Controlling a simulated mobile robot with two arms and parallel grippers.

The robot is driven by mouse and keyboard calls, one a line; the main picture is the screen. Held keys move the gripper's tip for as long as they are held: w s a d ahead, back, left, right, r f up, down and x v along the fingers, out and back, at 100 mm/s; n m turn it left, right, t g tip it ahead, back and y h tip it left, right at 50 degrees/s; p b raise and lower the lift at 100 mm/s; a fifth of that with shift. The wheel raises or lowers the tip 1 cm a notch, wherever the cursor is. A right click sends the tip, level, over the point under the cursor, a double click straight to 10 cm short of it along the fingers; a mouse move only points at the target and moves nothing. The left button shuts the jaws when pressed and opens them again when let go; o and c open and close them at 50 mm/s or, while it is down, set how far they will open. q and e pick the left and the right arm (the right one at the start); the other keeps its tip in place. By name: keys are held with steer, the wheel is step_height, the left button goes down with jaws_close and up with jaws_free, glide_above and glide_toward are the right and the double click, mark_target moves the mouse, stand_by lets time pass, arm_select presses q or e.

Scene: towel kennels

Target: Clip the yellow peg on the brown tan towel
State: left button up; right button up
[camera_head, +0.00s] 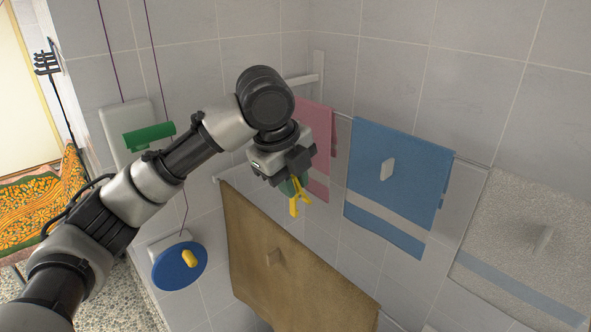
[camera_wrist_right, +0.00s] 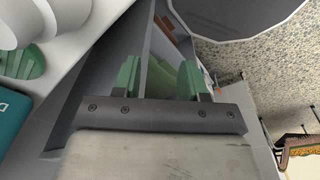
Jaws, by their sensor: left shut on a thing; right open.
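The brown tan towel (camera_head: 308,285) hangs on a lower rail at the bottom centre of the head view. A small tan block sits on its front. My left gripper (camera_head: 292,187) is shut on the yellow peg (camera_head: 294,207). It holds the peg in the air above the towel's upper edge in the picture, in front of the wall; the peg looks apart from the towel. The gripper partly hides the peg's upper end. My right gripper (camera_wrist_right: 158,79) is open, with green fingertips spread apart and nothing clearly between them.
A pink towel (camera_head: 316,119), a blue towel (camera_head: 398,172) and a grey towel (camera_head: 515,237) hang on the upper rail. A blue disc (camera_head: 167,275) with a yellow piece (camera_head: 189,258) is at lower left. A patterned orange cloth (camera_head: 35,213) lies at far left.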

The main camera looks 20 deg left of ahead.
mark_target(292, 215)
arm_select(q)
steer(key=f, duration=0.2)
steer(key=shift+s+f, duration=0.3)
steer(key=shift+s, duration=0.05)
steer(key=x, duration=0.3)
steer(key=shift+w+a, duration=0.2)
steer(key=shift+a, duration=0.05)
steer(key=shift+s+f, duration=0.1)
steer(key=shift+f, duration=0.25)
steer(key=shift+s+f, duration=0.15)
steer(key=shift+f, duration=0.3)
steer(key=shift+f+b, duration=0.3)
arm_select(e)
steer(key=shift+s+f, duration=0.2)
steer(key=shift+s, duration=0.3)
steer(key=shift+s+f, duration=0.15)
steer(key=shift+s, duration=0.35)
steer(key=shift+w, duration=0.25)
arm_select(q)
steer(key=shift+p, duration=0.35)
arm_select(e)
steer(key=shift+r, duration=0.35)
